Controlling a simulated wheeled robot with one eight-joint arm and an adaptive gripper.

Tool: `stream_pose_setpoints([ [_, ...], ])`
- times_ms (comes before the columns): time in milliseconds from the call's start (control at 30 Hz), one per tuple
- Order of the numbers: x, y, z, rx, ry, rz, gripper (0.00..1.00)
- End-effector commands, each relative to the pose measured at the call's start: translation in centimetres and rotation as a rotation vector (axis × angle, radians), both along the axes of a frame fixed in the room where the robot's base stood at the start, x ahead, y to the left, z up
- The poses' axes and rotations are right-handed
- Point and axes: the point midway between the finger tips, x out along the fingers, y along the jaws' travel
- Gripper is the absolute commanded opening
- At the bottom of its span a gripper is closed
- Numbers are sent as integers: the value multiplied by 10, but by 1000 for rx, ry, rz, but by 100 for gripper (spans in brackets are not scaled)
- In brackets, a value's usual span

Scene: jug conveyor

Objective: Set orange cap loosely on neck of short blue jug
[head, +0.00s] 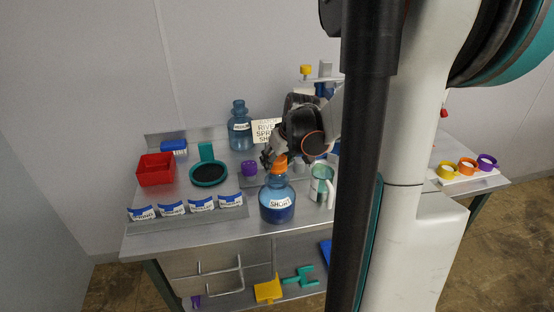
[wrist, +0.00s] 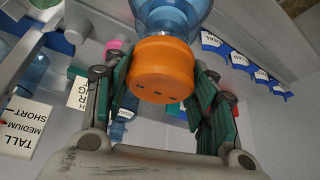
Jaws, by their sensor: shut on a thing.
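The short blue jug (head: 278,205), labelled SHORT, stands upright near the front edge of the metal table. The orange cap (head: 280,163) is at the top of its neck. In the wrist view the orange cap (wrist: 161,70) sits between the two teal-padded fingers of my gripper (wrist: 163,85), which is shut on it. The blue jug (wrist: 172,15) lies directly beyond the cap, with its neck hidden behind it. I cannot tell whether the cap rests on the neck or is just above it. My gripper (head: 271,158) reaches the cap from behind in the head view.
A purple cap (head: 249,168), a black-topped teal round stand (head: 208,173), a red bin (head: 156,170) and a medium jug (head: 240,128) are further left or back. A rack of caps (head: 467,168) is at right.

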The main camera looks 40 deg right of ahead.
Motion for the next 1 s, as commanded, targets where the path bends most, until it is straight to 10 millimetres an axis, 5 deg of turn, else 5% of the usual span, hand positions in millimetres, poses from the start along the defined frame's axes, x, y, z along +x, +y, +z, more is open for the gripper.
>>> stream_pose_setpoints([
  [500,0,0,-25,0,0,0,42],
  [1000,0,0,-28,0,0,0,42],
])
